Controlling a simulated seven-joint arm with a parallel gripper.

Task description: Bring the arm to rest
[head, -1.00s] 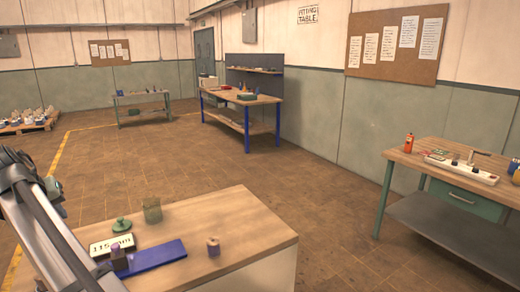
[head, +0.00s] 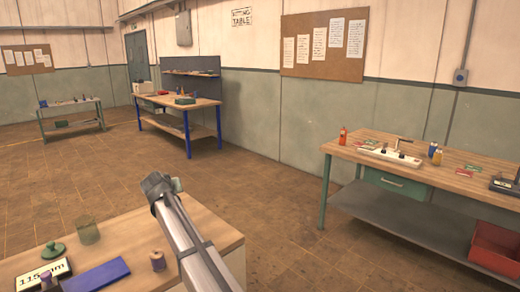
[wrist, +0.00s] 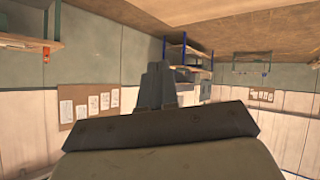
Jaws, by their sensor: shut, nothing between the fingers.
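My gripper (wrist: 155,85) shows in the wrist view with its dark fingers together and nothing held between them. It points out into the room, clear of any surface, and the picture there is upside down, with the floor on top. In the head view my arm rises from the bottom edge in front of the near table (head: 200,218); I cannot make out the fingers there.
The near table bears a blue mat (head: 97,274), a spool-like piece (head: 158,260), a greenish jar (head: 87,231) and a number sign (head: 42,275). A workbench (head: 440,172) with a red bin (head: 497,250) below stands right. Open floor (head: 285,200) lies between.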

